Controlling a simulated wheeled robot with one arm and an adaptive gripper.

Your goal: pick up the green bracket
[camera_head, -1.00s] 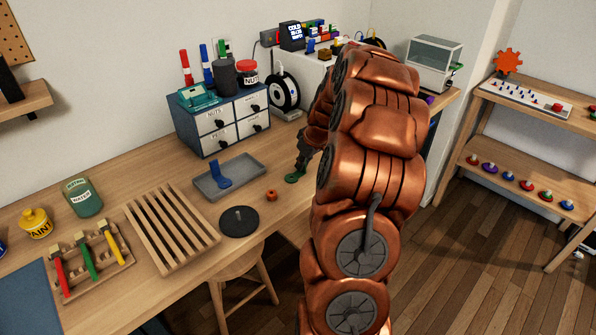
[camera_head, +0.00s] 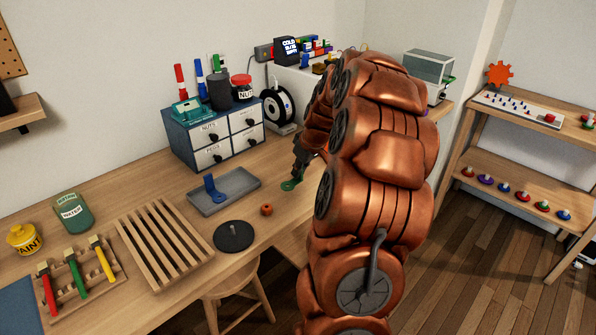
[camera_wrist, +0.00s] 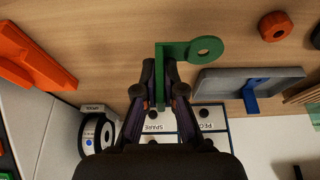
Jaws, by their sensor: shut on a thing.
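The green bracket (camera_wrist: 174,52) is L-shaped with a round, holed end. In the wrist view its upright plate is between the fingertips of my gripper (camera_wrist: 160,88), which is shut on it. In the head view the green bracket (camera_head: 291,183) shows just below my gripper (camera_head: 301,166), left of my copper arm. The arm hides part of the gripper. I cannot tell how far the bracket is from the table.
A grey tray (camera_head: 238,194) holding a blue bracket (camera_head: 211,186) is to the left. An orange nut (camera_head: 267,210) and a dark disc (camera_head: 234,235) are nearer the front edge. A drawer cabinet (camera_head: 177,136) stands behind. An orange bracket (camera_wrist: 35,58) shows in the wrist view.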

